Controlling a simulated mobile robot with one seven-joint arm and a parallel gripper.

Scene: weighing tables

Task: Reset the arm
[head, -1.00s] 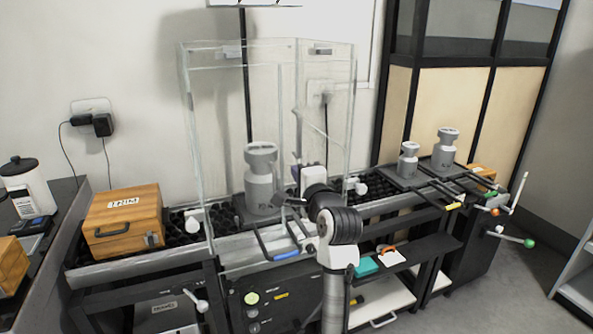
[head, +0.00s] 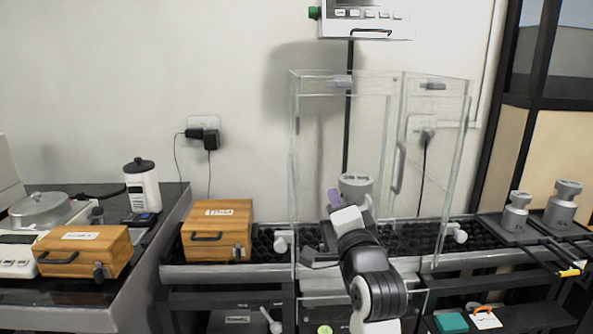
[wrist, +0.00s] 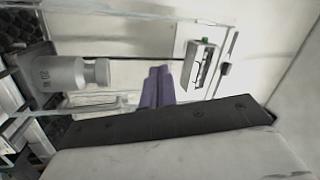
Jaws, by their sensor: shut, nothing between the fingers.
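My gripper (head: 335,197) shows in the head view in front of the glass enclosure (head: 296,180), with its purple fingertips pointing up. In the wrist view the purple fingers (wrist: 157,87) are together with nothing between them. A grey cylindrical weight (head: 356,187) stands behind my gripper, partly hidden by it and my arm. The same weight shows sideways at the left of the wrist view (wrist: 70,74).
Wooden boxes stand on the left table (head: 85,251) and by the roller conveyor (head: 216,230). A scale (head: 40,211) and a white bottle (head: 142,186) are at far left. Two grey weights (head: 516,212) (head: 563,204) stand at right. A display (head: 366,22) hangs above.

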